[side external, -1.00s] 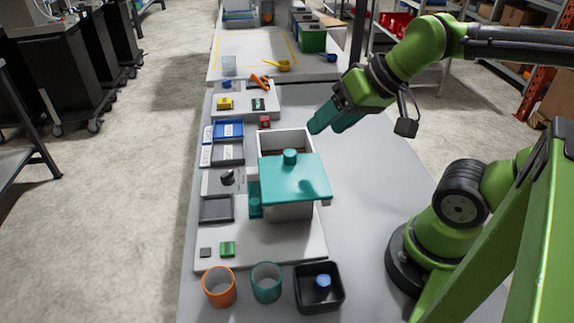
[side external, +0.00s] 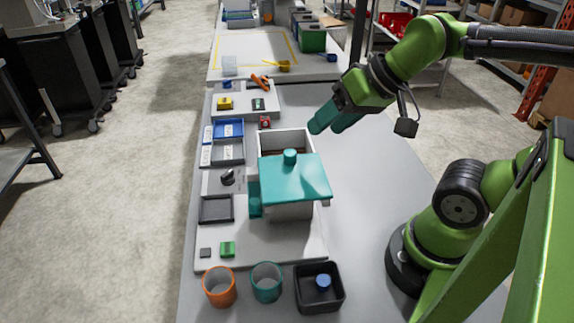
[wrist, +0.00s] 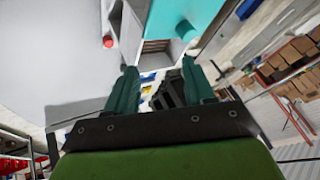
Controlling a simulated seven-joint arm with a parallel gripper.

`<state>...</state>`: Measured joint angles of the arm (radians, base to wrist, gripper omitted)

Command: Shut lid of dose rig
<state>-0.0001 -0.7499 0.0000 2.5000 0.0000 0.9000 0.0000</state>
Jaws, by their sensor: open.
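The dose rig is a pale box with a teal lid (side external: 305,184) that has a round teal knob (side external: 290,156) near its far edge. The lid lies over the near part of the box, and the far part (side external: 284,137) is open at the top. In the wrist view, the lid (wrist: 172,12), its knob (wrist: 187,30) and the opening (wrist: 156,46) show beyond my fingers. My gripper (side external: 326,121) is open and empty, above and to the right of the box's far end, apart from the lid. Its two teal fingers also show in the wrist view (wrist: 159,72).
Left of the box are a black knob (side external: 227,177) and grey and blue trays (side external: 229,128). An orange cup (side external: 219,287), a teal cup (side external: 266,282) and a black bin (side external: 319,289) stand in front. The tabletop right of the box (side external: 365,185) is clear.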

